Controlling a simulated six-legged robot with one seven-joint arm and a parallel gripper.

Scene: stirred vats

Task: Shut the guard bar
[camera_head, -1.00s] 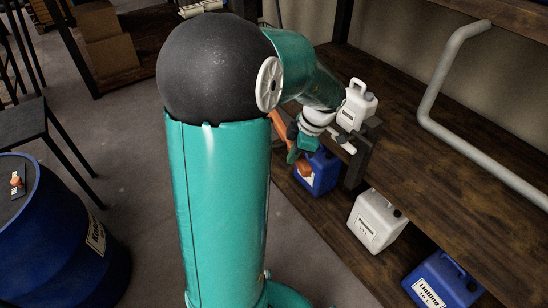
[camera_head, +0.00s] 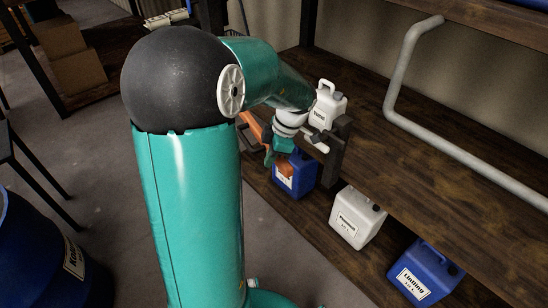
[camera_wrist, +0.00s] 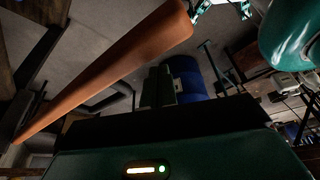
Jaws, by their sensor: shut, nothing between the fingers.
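A long orange bar, which I take for the guard bar, runs diagonally across the wrist view (camera_wrist: 110,70), from the upper middle to the lower left. In the head view, a short orange length (camera_head: 252,126) shows beside my arm, mostly hidden behind it. My gripper (camera_head: 282,158) hangs at the end of the arm, near the shelf's dark corner post; the wrist view shows its dark fingers (camera_wrist: 159,86) together and empty. The orange bar passes beside the fingers in that view; I cannot tell whether they touch.
A wooden shelf unit (camera_head: 440,180) fills the right, with a bent grey pipe (camera_head: 400,75) along it. A white jug (camera_head: 327,105) stands near its corner. Blue (camera_head: 293,175) and white (camera_head: 357,218) canisters and another blue one (camera_head: 425,272) sit lower. A blue drum (camera_head: 35,250) stands left.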

